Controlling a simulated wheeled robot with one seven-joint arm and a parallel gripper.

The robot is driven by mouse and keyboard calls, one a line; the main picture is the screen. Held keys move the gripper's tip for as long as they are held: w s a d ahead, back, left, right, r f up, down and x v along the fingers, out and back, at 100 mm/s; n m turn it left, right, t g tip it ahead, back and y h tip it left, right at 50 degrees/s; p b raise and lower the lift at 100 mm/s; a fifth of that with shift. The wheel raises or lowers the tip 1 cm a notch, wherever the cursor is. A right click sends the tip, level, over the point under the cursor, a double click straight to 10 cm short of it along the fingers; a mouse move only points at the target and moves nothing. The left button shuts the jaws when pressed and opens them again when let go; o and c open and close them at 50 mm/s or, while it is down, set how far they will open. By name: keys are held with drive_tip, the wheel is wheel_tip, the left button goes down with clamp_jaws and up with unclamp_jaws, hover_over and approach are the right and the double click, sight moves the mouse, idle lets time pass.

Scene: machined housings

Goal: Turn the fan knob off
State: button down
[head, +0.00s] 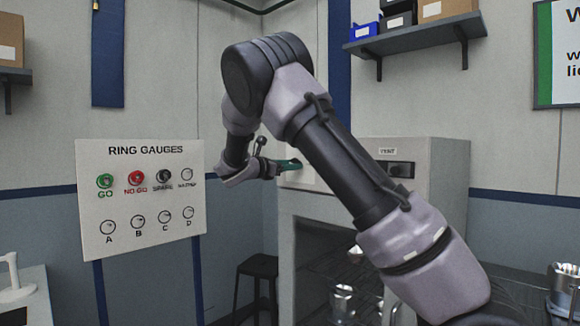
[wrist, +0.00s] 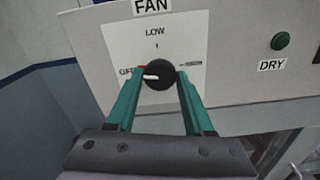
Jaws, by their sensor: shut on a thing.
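The black round fan knob (wrist: 160,74) sits on a white dial plate (wrist: 125,44) under a FAN label (wrist: 150,6) in the wrist view. Its white pointer points left, toward a label at the left that is partly covered by a finger and seems to read OFF. LOW is above the knob, and another label is at its right. My gripper (wrist: 161,76) has its teal fingers on both sides of the knob, shut on it. In the head view my gripper (head: 291,164) is at the grey cabinet's front, and the knob is hidden.
The grey cabinet (head: 440,185) has a VENT control (head: 400,170) at its right in the head view. A RING GAUGES board (head: 140,200) stands left, with a black stool (head: 257,268) between.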

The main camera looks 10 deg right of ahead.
drive_tip(key=shift+n, duration=1.2)
drive_tip(key=shift+f, duration=0.1)
drive_tip(key=shift+c, duration=1.5)
unclamp_jaws()
drive_tip(key=shift+a, duration=0.1)
drive_tip(key=v, duration=1)
drive_tip(key=shift+s+a, duration=0.25)
drive_tip(key=shift+a, duration=0.05)
